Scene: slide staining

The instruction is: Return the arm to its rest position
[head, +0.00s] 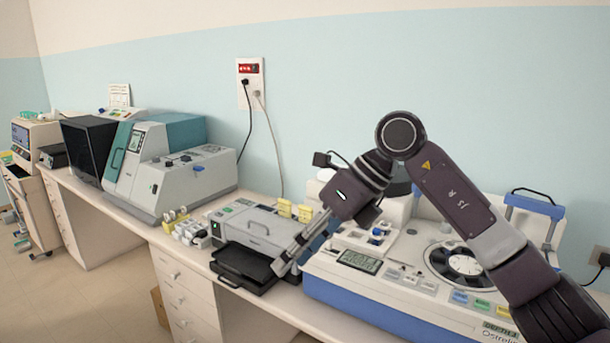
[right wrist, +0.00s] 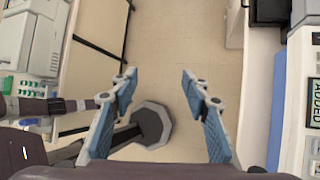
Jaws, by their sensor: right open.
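My right arm (head: 450,195) comes in from the right in the head view, bends at a raised elbow joint, and reaches down and to the left. Its gripper (head: 280,266) is in front of the bench equipment, with the fingers pointing down-left near the dark tray. In the right wrist view the gripper (right wrist: 158,76) is open, its two blue-padded fingers apart with nothing between them. Bare floor shows beyond the fingertips. My left gripper is not in view.
A white and blue staining machine (head: 345,283) stands close beside the right gripper. A dark pull-out tray (head: 240,264) sits below a grey device (head: 250,229). A large grey and teal instrument (head: 190,180) stands farther left. The floor (head: 110,290) at left is mostly clear.

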